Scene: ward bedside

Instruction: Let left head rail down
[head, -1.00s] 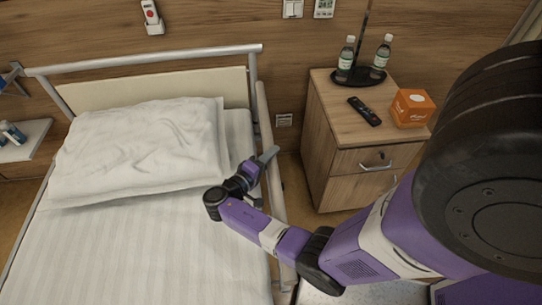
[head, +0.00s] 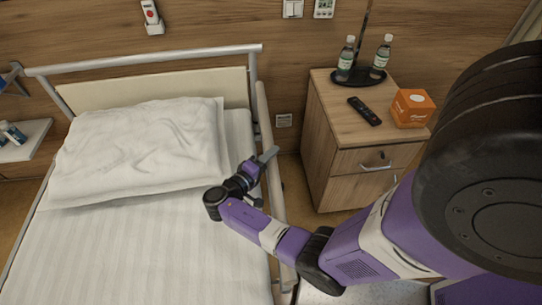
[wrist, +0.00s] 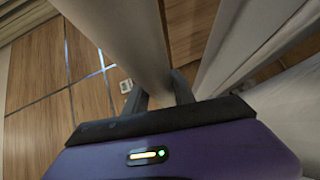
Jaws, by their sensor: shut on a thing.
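The head rail (head: 264,112) is a pale bar along the right-hand side of the bed in the head view, running beside the mattress edge.
The bed (head: 150,250) has a white pillow (head: 145,150) near the headboard. A bedside cabinet (head: 335,160) stands to the right, with bottles (head: 347,58), a remote (head: 364,111) and an orange tissue box (head: 411,109). A floor gap separates the cabinet from the rail.

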